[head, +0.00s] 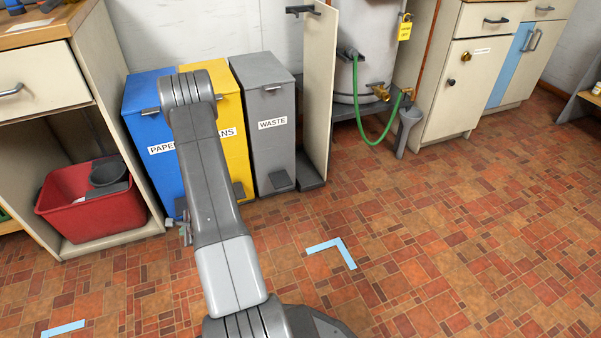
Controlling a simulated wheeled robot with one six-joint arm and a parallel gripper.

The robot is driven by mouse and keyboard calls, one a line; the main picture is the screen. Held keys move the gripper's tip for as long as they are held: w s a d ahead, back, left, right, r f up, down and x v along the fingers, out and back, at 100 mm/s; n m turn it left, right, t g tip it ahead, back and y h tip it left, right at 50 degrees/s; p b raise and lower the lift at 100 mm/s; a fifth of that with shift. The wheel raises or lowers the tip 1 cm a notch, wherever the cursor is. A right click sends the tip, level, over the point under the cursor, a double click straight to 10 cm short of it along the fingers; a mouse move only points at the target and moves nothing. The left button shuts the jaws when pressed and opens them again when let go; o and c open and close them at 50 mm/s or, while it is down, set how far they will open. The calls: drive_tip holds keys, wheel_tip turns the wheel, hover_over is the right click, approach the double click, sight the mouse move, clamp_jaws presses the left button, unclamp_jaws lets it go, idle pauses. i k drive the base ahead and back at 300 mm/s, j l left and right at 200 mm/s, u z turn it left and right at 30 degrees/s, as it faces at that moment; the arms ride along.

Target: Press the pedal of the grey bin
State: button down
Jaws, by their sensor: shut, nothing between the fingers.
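The grey bin (264,104), labelled WASTE, stands at the right end of a row of three bins. Its lid is down. Its dark grey pedal (281,181) sticks out low at the front, near the floor, and is in plain view. My gripper (185,234) shows partly at the left edge of my arm, low in front of the blue bin. It is shut and empty, well to the left of the grey pedal and apart from it. My arm hides the rest of the gripper.
The blue bin (147,122) and yellow bin (230,118) stand left of the grey one, with their own pedals. A red tub (95,212) sits in the left cabinet. Tiled floor in front is clear.

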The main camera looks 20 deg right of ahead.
sight(280, 179)
drive_tip(key=i+l+z, duration=0.1)
drive_tip(key=i+z, duration=0.9)
drive_tip(key=k+l, duration=0.05)
drive_tip(key=k, duration=0.05)
